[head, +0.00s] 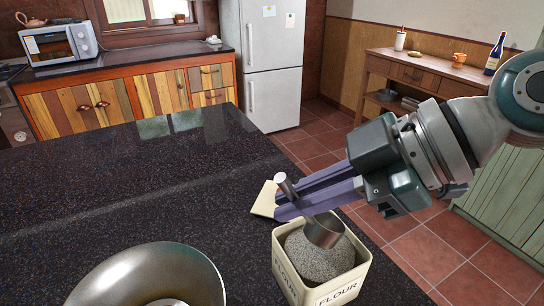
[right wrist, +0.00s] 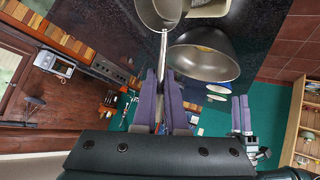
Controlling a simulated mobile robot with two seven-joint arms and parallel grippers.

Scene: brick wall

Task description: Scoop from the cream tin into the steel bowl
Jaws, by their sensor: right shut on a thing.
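The cream tin (head: 284,272), marked FLOUR, stands open on the dark counter and holds grey grainy stuff (head: 312,262). My right gripper (head: 287,205) is shut on the handle of a steel scoop (head: 324,232). The scoop's cup is over the tin's mouth; I cannot tell if it touches the grains. The scoop (right wrist: 158,12) also shows in the right wrist view, its handle between the purple fingers (right wrist: 161,98). The steel bowl (head: 150,268) is left of the tin, cut by the lower edge. My left gripper (right wrist: 240,115) shows small in the right wrist view; its opening is unclear.
A flat cream piece (head: 264,199), perhaps a lid, lies on the counter (head: 130,190) behind the tin, close to my right fingers. The counter's right edge runs close by the tin. The counter left of the tin and behind the bowl is clear.

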